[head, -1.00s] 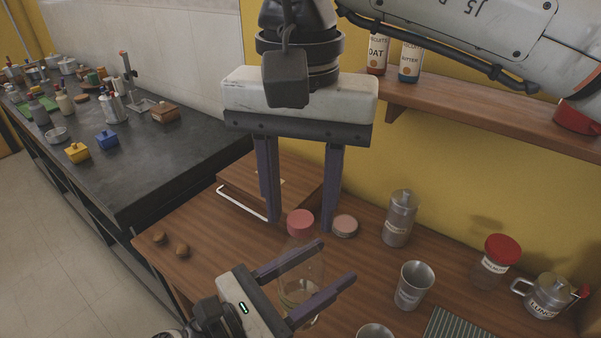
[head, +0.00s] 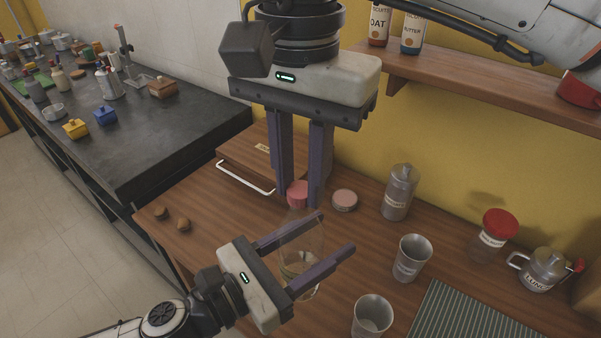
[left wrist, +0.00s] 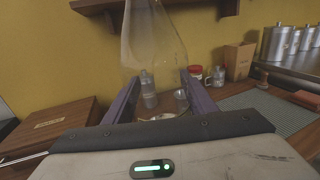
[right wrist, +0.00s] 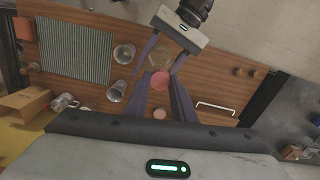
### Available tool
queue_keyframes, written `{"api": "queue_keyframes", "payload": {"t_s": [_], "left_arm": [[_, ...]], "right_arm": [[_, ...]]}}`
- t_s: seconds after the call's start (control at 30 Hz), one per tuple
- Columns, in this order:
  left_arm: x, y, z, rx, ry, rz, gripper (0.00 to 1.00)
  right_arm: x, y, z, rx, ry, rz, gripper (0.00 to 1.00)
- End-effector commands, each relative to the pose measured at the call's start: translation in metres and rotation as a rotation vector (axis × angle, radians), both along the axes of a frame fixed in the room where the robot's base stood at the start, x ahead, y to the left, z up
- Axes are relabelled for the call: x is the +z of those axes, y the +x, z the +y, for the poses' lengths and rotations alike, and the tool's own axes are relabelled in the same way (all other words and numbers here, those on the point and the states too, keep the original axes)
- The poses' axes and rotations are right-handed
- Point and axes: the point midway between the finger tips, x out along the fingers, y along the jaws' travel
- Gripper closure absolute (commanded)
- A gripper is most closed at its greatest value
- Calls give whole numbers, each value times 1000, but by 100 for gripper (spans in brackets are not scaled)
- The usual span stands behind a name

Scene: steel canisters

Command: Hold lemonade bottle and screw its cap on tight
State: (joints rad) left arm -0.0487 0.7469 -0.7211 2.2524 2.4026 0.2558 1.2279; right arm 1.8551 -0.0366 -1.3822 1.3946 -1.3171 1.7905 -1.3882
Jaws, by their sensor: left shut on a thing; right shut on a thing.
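The lemonade bottle (head: 300,262) is clear, with pale liquid low inside, and stands upright on the wooden table. My left gripper (head: 334,232) is shut on its body from the left; the bottle also fills the upper middle of the left wrist view (left wrist: 153,40). The pink-red cap (head: 298,194) is at the bottle's top. My right gripper (head: 299,203) points down from above and is shut on the cap, which also shows between its fingers in the right wrist view (right wrist: 160,81). I cannot tell how far the cap is seated.
A pink-lidded round tin (head: 344,200) stands just right of the cap. A steel canister (head: 398,192), steel cups (head: 410,258), a red-lidded jar (head: 494,235) and a ribbed mat (head: 470,322) lie further right. A wooden box (head: 250,165) is behind, left.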

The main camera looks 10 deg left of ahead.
Motion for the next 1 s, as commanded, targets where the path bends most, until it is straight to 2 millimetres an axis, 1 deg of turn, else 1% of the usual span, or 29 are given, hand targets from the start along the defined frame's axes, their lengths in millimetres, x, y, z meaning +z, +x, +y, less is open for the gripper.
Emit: {"api": "queue_keyframes", "payload": {"t_s": [0.1, 0.47, 1.0], "left_arm": [[1, 0, 0, 0, 0, -1, 100], [1, 0, 0, 0, 0, -1, 100], [1, 0, 0, -1, 0, -1, 100]], "right_arm": [[0, 0, 0, -267, 1, -1, 100], [0, 0, 0, -1089, 3, -2, 100], [-1, 0, 0, -2330, 5, -4, 100]]}}
